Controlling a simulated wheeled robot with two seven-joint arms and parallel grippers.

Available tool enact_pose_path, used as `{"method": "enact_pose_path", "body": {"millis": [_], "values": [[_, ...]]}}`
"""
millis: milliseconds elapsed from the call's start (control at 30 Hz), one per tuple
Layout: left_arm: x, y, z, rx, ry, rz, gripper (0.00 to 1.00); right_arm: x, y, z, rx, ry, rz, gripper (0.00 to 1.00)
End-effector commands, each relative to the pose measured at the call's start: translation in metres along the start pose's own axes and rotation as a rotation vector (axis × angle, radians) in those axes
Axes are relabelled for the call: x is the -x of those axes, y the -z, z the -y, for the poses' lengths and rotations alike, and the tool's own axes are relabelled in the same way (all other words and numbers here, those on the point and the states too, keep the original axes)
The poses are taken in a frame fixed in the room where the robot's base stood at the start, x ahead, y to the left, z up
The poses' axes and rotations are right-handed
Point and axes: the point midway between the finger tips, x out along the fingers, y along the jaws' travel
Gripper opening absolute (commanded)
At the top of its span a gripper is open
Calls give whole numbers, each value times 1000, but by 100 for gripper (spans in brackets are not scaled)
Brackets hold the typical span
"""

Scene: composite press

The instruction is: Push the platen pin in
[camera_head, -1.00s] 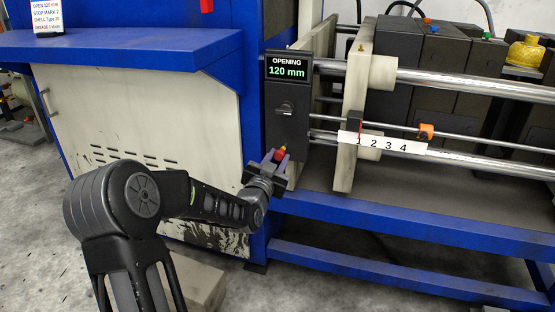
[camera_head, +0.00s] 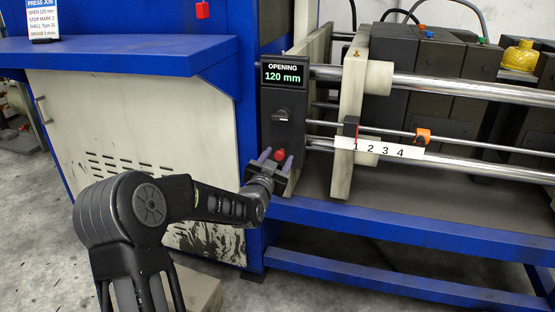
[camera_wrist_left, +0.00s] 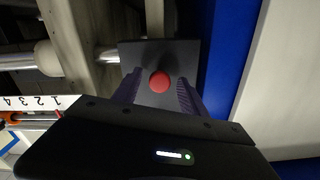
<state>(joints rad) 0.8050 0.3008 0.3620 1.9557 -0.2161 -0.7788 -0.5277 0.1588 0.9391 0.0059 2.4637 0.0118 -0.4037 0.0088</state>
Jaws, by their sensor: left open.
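The platen pin shows as a round red knob (camera_head: 280,154) low on the dark control panel (camera_head: 283,120) of the press. In the left wrist view the red knob (camera_wrist_left: 159,82) sits face-on against a dark square plate (camera_wrist_left: 160,55). My left gripper (camera_head: 277,159) is open, with its purple fingers apart on either side of the knob. In the left wrist view the fingers of my left gripper (camera_wrist_left: 160,88) show gaps on both sides of the knob. The pin's shaft is hidden. My right gripper is not in view.
The display (camera_head: 283,73) reads 120 mm. A pale platen plate (camera_head: 350,120) stands on steel rods to the right, with a scale marked 1 2 3 4 (camera_head: 385,149) and an orange clip (camera_head: 423,136). A blue shelf (camera_head: 120,52) juts out at the left.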

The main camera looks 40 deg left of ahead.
Motion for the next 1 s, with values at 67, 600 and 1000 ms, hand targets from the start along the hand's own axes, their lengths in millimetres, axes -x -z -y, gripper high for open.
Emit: {"method": "enact_pose_path", "body": {"millis": [67, 600, 1000], "values": [[0, 0, 0, 0, 0, 0, 50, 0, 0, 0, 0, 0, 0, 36], [63, 2, 1, -1, 0, 1, 50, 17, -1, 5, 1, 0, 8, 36], [78, 0, 0, 0, 0, 0, 50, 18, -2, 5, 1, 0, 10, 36]]}}
